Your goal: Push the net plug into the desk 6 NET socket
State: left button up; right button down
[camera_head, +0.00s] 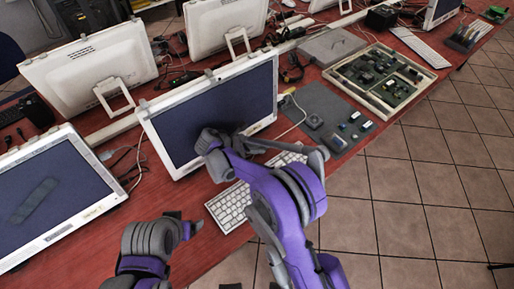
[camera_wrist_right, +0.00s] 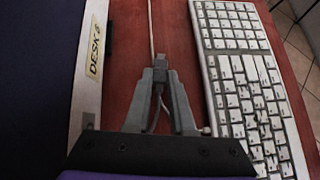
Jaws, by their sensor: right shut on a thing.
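In the right wrist view my right gripper (camera_wrist_right: 158,90) is shut on a small dark plug (camera_wrist_right: 158,77), held between the two grey fingertips. A pale cable (camera_wrist_right: 151,30) runs away beyond the plug, over the red desk. The strip at left carries a "DESK 6" label (camera_wrist_right: 95,50); the gripper is between this strip and the keyboard. I cannot make out a NET socket in either view. In the head view my right arm covers the fingertips and plug. My left gripper (camera_head: 190,228) is low at the left of the keyboard; its jaw opening is not clear.
A white keyboard (camera_head: 232,207) lies in front of the middle monitor (camera_head: 208,112); it also shows in the wrist view (camera_wrist_right: 250,90). A grey mat (camera_head: 318,100) with small items and a parts tray (camera_head: 342,68) lie to the right. Other monitors stand left and behind.

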jog(key=shift+r, duration=0.1)
jog(key=shift+r+p, duration=1.25)
jog(key=shift+r, duration=2.15)
jog(key=c, duration=1.3)
grip_release()
jog(key=shift+c, duration=0.2)
grip_shut()
